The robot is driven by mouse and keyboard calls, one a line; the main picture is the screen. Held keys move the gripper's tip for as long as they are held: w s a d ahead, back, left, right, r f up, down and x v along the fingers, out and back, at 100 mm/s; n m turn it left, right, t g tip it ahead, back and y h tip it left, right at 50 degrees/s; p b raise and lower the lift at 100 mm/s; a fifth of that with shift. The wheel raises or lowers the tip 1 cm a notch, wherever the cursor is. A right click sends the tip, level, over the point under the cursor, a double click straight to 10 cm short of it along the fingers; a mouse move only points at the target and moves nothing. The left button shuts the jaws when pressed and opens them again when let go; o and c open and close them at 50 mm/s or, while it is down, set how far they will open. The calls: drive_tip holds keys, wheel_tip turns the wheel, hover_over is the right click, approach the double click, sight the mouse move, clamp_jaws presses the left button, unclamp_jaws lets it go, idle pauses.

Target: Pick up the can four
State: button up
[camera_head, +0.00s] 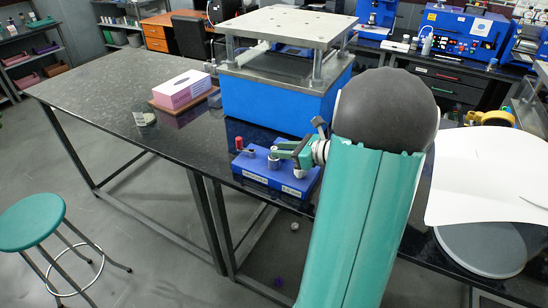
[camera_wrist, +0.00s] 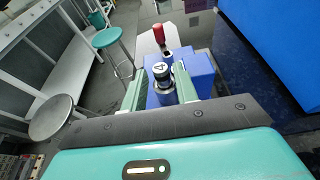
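A small metal can (camera_wrist: 161,73) with a dark marked top stands upright on a blue block, and the mark is too small to read for sure. The blue block (camera_head: 256,180) lies on the black table and also shows in the wrist view (camera_wrist: 196,62). My gripper (camera_head: 284,153) has pale green fingers and reaches in low over the block from the right. In the wrist view my gripper (camera_wrist: 161,79) is open, with one finger on each side of the can and gaps visible beside it. Whether the fingertips touch it is unclear.
A red-handled part (camera_wrist: 158,34) stands on the block's far end, also in the head view (camera_head: 239,144). A large blue press (camera_head: 262,105) stands close behind the block. A pink tissue box (camera_head: 182,90) and a small jar (camera_head: 143,116) sit further left. The table's left part is clear.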

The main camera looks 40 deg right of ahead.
drive_tip(key=shift+w+a+f, duration=0.1)
drive_tip(key=shift+w+f, duration=0.05)
drive_tip(key=shift+w, duration=0.25)
clamp_jaws()
